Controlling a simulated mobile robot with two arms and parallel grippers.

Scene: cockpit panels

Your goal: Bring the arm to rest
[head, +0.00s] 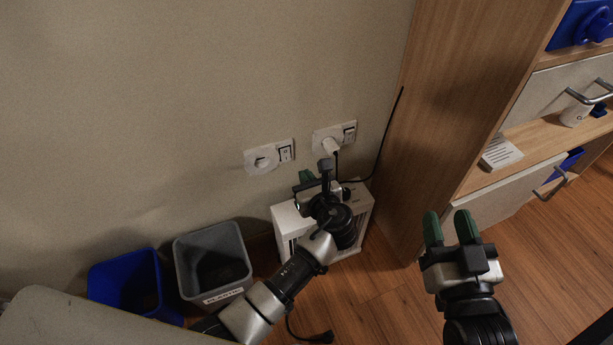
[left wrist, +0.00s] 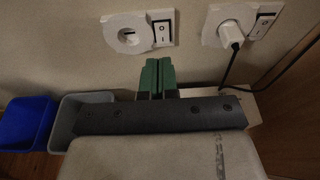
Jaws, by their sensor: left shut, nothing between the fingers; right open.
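My left gripper (head: 307,178) is in front of the wall sockets, above a white box-like appliance on the floor. It is partly hidden by its own wrist in the head view. In the left wrist view its green fingers (left wrist: 157,76) are together with nothing between them, apart from the wall plates. My right gripper (head: 449,229) is open and empty, over the wooden floor to the right. The left socket plate (head: 269,157) has an empty round outlet and a switch. The right socket plate (head: 334,138) holds a white plug (head: 330,146) and has a switch.
A blue bin (head: 126,283) and a grey bin (head: 212,262) stand by the wall at left. The white appliance (head: 286,222) stands below the sockets. A wooden cabinet (head: 455,90) with shelves and drawers rises at right.

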